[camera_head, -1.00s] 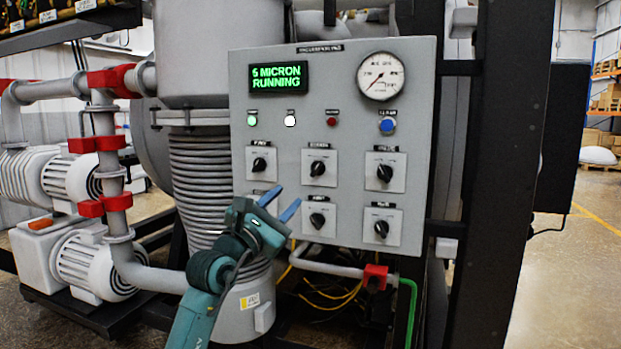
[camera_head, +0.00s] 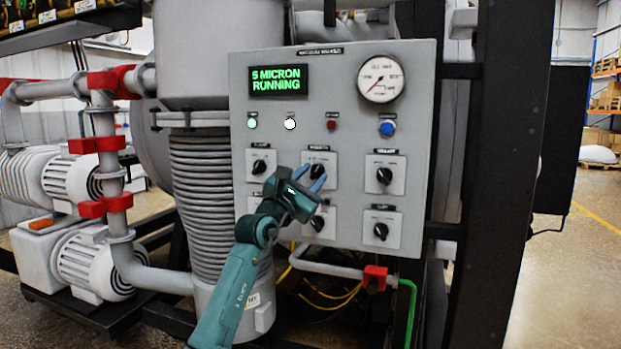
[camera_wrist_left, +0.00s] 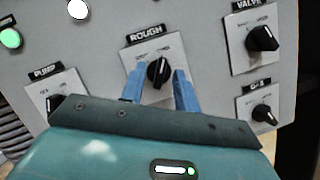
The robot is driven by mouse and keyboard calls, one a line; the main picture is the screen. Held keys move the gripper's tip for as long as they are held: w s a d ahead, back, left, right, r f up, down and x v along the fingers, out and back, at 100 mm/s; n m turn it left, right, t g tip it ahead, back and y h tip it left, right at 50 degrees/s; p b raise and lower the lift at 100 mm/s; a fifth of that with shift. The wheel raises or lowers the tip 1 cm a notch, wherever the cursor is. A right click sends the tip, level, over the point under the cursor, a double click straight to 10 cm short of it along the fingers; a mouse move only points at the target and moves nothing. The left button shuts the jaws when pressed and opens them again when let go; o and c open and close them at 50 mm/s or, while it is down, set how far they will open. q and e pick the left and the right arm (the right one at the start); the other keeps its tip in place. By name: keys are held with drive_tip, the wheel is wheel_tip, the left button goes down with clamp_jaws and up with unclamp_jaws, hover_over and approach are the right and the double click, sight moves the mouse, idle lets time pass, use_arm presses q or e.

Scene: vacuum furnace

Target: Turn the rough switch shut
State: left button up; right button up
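The rough switch (camera_head: 317,170) is a black knob on a white square plate, in the middle of the panel's upper row. In the left wrist view its knob (camera_wrist_left: 158,73) sits under a label reading ROUGH, its pointer near upright. My left gripper (camera_head: 311,175) is at this switch, its blue fingers apart. In the left wrist view the fingers (camera_wrist_left: 156,88) lie on either side of the knob, with gaps visible. I cannot tell whether their tips reach past its face. My right gripper is not in view.
The grey panel (camera_head: 340,230) carries several other knobs, including the pump switch (camera_wrist_left: 57,103) and the valve switch (camera_wrist_left: 262,38). A display (camera_head: 278,80) reads 5 MICRON RUNNING. A gauge (camera_head: 380,79) is at upper right. A dark frame post (camera_head: 505,150) stands right of the panel.

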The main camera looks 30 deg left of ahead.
use_arm(q)
clamp_jaws()
